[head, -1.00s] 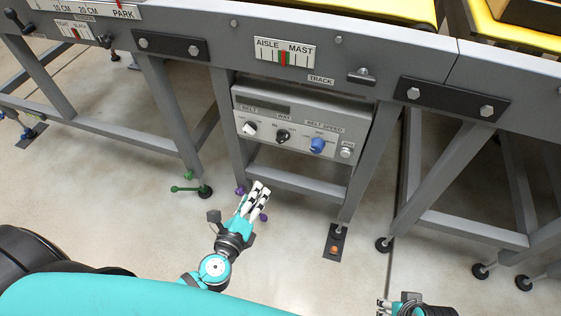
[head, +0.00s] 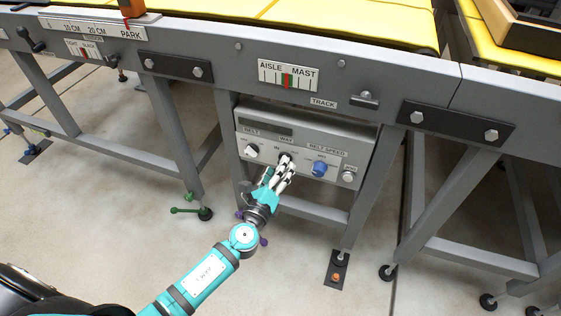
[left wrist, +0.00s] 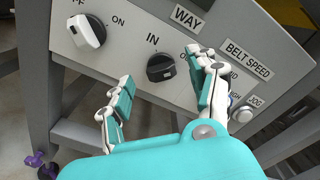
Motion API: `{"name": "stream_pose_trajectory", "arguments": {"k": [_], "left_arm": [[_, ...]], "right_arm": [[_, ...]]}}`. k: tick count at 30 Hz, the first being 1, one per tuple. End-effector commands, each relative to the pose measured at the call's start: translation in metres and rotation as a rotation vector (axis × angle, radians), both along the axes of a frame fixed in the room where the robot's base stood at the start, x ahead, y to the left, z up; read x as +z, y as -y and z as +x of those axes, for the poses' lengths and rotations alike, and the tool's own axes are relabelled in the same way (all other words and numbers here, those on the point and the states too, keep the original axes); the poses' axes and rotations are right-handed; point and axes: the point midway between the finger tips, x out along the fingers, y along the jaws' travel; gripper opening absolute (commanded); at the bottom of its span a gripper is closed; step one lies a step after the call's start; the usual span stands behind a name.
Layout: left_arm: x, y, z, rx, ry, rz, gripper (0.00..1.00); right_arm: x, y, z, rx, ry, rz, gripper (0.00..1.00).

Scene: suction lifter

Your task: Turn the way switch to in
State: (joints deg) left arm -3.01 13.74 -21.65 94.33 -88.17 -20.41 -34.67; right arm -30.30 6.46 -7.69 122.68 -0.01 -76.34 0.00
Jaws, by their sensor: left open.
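The way switch is a black knob (left wrist: 161,68) on the grey control panel (head: 347,132). In the left wrist view it sits below the WAY label, with IN printed above it and another label to its right partly covered by my finger. A pale mark shows on the knob's lower right; I cannot tell surely which label it points to. My left gripper (head: 285,170) is open just in front of the knob, and in the head view its fingers partly cover it. In the left wrist view the fingers (left wrist: 165,95) stand either side below the knob, apparently not touching. My right gripper is not in view.
A white belt knob (left wrist: 87,31) is left of the switch. A blue belt speed knob (head: 319,169) and a jog button (left wrist: 242,114) are to its right. The conveyor frame (head: 215,70) overhangs the panel, with a leg at the panel's left side.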

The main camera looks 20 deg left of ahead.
Motion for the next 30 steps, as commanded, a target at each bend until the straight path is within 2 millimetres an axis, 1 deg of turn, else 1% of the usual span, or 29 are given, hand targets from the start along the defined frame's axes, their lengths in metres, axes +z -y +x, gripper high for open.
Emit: {"name": "stream_pose_trajectory", "arguments": {"k": [1, 3, 6, 10, 17, 20, 27, 30], "left_arm": [[0.000, 0.000, 0.009, 0.001, 0.001, 0.000, 0.60], [0.000, 0.000, 0.017, 0.001, 0.001, 0.000, 0.60], [0.000, 0.001, 0.026, 0.000, 0.000, 0.000, 0.60], [0.000, 0.001, 0.030, -0.001, -0.001, -0.001, 0.60], [0.000, 0.001, 0.030, -0.001, -0.001, -0.001, 0.60], [0.000, 0.001, 0.030, 0.000, 0.000, -0.001, 0.48], [0.000, 0.001, 0.030, 0.000, 0.000, -0.001, 0.16], [0.000, 0.001, 0.030, 0.000, 0.000, -0.001, 0.06]], "right_arm": [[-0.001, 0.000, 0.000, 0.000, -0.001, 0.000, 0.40], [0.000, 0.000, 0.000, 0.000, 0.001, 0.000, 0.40], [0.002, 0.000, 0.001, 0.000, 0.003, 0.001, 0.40], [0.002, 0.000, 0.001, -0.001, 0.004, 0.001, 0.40], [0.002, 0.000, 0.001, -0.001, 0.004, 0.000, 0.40], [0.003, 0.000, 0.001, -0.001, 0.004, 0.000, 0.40], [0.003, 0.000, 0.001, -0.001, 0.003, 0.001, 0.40], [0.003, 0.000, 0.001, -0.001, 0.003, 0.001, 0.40]]}}
